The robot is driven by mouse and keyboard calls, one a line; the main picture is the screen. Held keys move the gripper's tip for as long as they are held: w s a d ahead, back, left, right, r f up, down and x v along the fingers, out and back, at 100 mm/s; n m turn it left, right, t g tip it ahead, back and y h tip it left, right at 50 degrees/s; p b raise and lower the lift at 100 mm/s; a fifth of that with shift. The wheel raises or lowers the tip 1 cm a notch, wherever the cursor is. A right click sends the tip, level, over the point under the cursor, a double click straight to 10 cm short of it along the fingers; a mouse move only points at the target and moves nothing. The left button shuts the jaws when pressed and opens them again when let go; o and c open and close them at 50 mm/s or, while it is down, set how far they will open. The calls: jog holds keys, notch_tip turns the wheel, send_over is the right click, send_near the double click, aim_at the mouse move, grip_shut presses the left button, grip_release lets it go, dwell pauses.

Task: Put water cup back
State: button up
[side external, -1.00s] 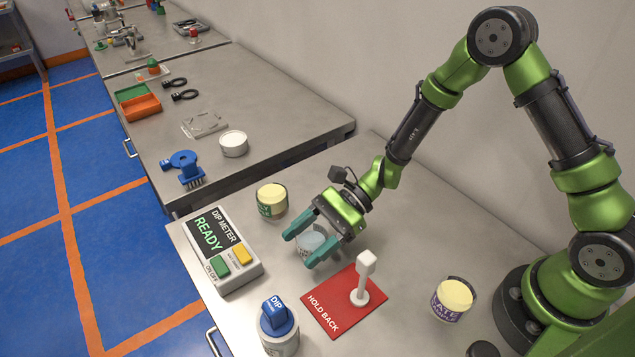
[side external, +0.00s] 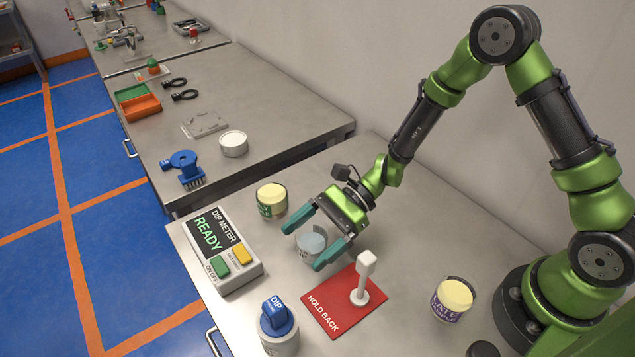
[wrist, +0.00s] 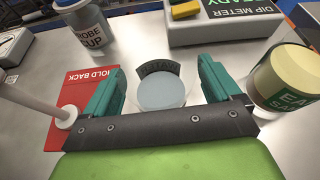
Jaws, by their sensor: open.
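The water cup (side external: 312,241) is a small clear cup with grey-blue liquid and a dark label. It stands upright on the steel bench, just behind the red HOLD BACK card (side external: 328,318). My gripper (side external: 303,249) is low around it, with one teal finger on each side. In the wrist view the cup (wrist: 163,93) sits between the open fingers, with a gap showing on both sides. The near finger partly hides the cup in the side view.
A white post (side external: 363,278) stands on the red card, close to my near finger. A green-labelled jar (side external: 272,201) is just beyond the far finger. The dip meter box (side external: 222,251), blue-topped probe cup (side external: 279,328) and purple-labelled jar (side external: 452,299) stand around. Bare bench lies behind the card.

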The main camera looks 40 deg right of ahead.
jog(key=v, duration=1)
jog(key=shift+s+d+r, duration=0.1)
jog(key=shift+d+r, duration=0.3)
jog(key=shift+d, duration=0.1)
jog(key=s+d+r+n+t+h, duration=0.3)
jog(key=s+d+r+n+h, duration=0.2)
jog(key=r, duration=0.4)
jog(key=s+d+r+n+t+h, duration=0.4)
jog(key=s+d+r+n+h, duration=0.1)
jog(key=r+n, duration=0.3)
jog(key=shift+s+r+h, duration=0.65)
jog(key=shift+s+h, duration=0.15)
jog(key=shift+s, duration=0.1)
